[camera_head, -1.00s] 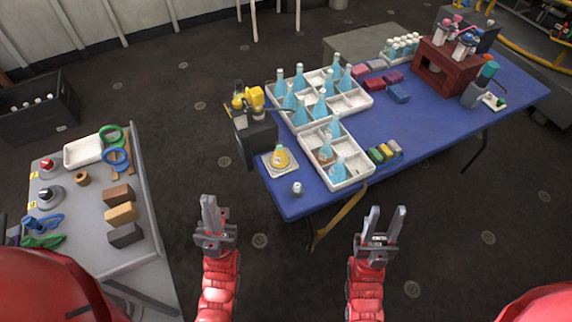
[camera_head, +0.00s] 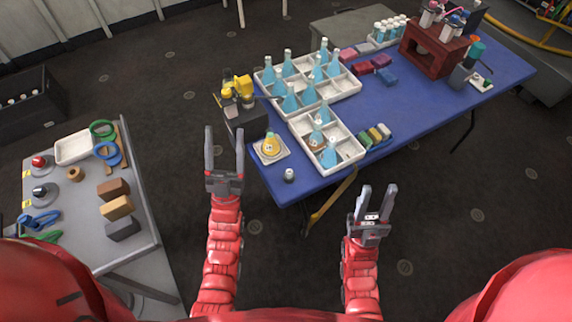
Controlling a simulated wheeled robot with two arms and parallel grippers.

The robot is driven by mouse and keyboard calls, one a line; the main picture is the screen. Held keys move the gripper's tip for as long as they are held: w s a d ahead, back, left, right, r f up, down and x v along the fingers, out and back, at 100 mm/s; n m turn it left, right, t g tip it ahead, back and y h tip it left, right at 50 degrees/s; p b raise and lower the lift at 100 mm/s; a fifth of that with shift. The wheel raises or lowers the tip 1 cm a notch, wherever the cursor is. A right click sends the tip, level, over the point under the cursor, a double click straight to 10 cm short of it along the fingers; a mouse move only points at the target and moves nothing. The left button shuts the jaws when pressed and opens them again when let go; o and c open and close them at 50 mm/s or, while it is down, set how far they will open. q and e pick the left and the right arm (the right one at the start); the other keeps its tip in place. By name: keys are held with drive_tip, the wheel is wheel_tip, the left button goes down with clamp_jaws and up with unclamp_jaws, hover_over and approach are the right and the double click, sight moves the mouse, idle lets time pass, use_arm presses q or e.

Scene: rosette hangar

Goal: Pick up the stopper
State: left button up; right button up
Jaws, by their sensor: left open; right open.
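A small pale stopper (camera_head: 289,175) with a dark top stands on the blue table (camera_head: 400,110) near its front left corner. It is apart from the scale and the tray. My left gripper (camera_head: 224,150) is open and empty, to the left of the stopper and just off the table's left edge in the picture. My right gripper (camera_head: 376,203) is open and empty, in front of the table and to the right of the stopper.
A yellow flask (camera_head: 270,144) sits on a white scale (camera_head: 281,156) behind the stopper. White divided trays (camera_head: 345,163) hold several blue flasks. A black-and-yellow device (camera_head: 245,122) stands at the corner. A grey cart (camera_head: 75,240) with blocks is at left.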

use_arm(q)
drive_tip(key=w+d+f+n+g+y+p, duration=0.1)
drive_tip(key=w+d+f+g+p, duration=0.3)
drive_tip(key=w, duration=0.6)
drive_tip(key=w+d+f+g, duration=0.25)
drive_tip(key=w+g, duration=0.25)
drive_tip(key=w, duration=0.5)
drive_tip(key=g+y+p, duration=0.3)
drive_tip(key=g, duration=1.6)
hover_over(289, 171)
drive_tip(key=s, duration=0.1)
wheel_tip(289, 171, down, 17)
drive_tip(key=shift+w+f, duration=0.1)
drive_tip(key=shift+f, duration=0.75)
drive_tip(key=shift+f+p, duration=0.65)
drive_tip(key=shift+p, duration=0.3)
drive_tip(key=shift+f+p, duration=0.45)
drive_tip(key=shift+f, duration=0.25)
drive_tip(key=shift+w+f, duration=0.25)
drive_tip(key=shift+f, duration=1.05)
